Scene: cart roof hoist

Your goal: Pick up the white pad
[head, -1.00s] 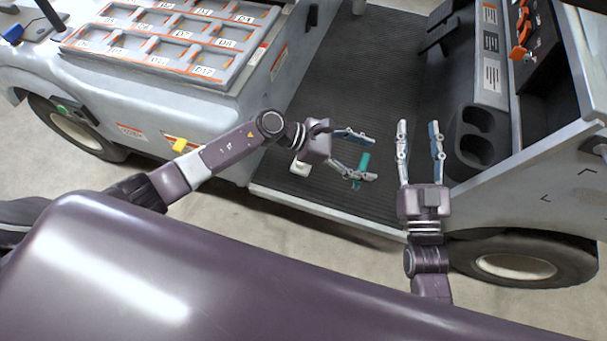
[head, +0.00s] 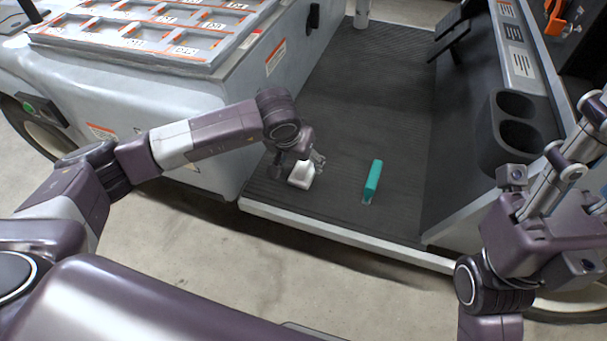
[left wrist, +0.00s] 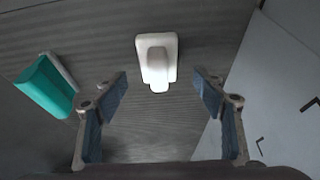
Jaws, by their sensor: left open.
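The white pad (head: 301,175) lies on the dark ribbed floor of the cart, near its front edge. In the left wrist view the pad (left wrist: 157,62) is a pale block with a raised, narrower part, ahead of the fingers and centred between them. My left gripper (head: 316,160) is just above and beside the pad in the head view, partly hidden by its own wrist. In the left wrist view my left gripper (left wrist: 163,84) is open, its blue-padded fingers apart and empty. My right gripper (head: 585,160) is at the right edge, its fingertips partly out of view.
A teal object (head: 373,180) lies on the cart floor right of the pad; it also shows in the left wrist view (left wrist: 45,86). A grey cart wall (head: 215,165) rises left of the pad. A black cup holder (head: 515,125) stands at the right. Floor between is clear.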

